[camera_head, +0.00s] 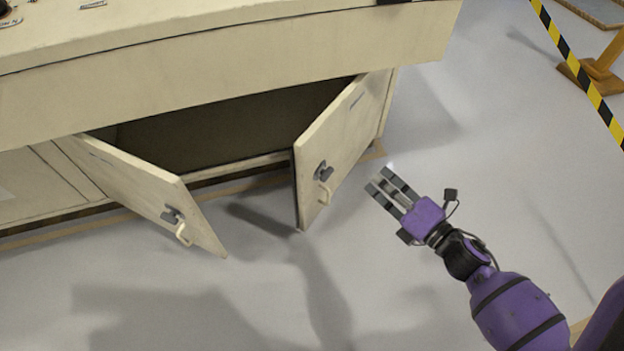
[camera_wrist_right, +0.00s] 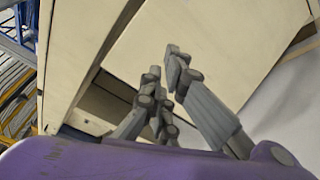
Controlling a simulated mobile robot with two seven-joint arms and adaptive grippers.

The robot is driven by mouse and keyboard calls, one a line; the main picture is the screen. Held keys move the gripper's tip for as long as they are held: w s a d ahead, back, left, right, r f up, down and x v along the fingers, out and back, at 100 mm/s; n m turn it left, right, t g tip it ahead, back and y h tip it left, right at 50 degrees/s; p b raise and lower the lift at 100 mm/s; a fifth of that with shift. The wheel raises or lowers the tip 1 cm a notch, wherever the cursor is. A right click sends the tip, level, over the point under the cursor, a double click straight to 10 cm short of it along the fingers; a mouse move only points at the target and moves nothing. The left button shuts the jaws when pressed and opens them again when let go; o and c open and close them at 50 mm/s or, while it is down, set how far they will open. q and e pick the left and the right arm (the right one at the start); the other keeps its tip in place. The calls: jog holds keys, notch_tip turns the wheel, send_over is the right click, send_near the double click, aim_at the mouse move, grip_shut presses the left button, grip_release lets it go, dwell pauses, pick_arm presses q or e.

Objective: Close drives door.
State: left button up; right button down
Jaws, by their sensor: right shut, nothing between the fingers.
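A cream cabinet has two doors swung open in the head view. In the right wrist view the fingers (camera_wrist_right: 164,75) show in front of a cream panel (camera_wrist_right: 215,45). My left gripper is not in view.
The cabinet's overhanging top (camera_head: 230,45) runs above the doors. Grey floor (camera_head: 480,150) is open to the right of the cabinet. A black and yellow striped barrier (camera_head: 575,65) with an orange stand (camera_head: 598,75) is at the upper right.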

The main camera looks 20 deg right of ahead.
jog(key=w+f+n+y, duration=0.1)
jog(key=f+n+y, duration=0.1)
jog(key=n, duration=0.4)
jog(key=n+g+y+b, duration=0.2)
jog(key=n+y, duration=0.2)
jog(key=n, duration=0.6)
send_near(305, 160)
jog(key=x, duration=0.6)
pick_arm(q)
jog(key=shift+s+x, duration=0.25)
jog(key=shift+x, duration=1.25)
pick_arm(e)
jog(key=shift+w+a, duration=0.25)
jog(key=shift+w, duration=0.1)
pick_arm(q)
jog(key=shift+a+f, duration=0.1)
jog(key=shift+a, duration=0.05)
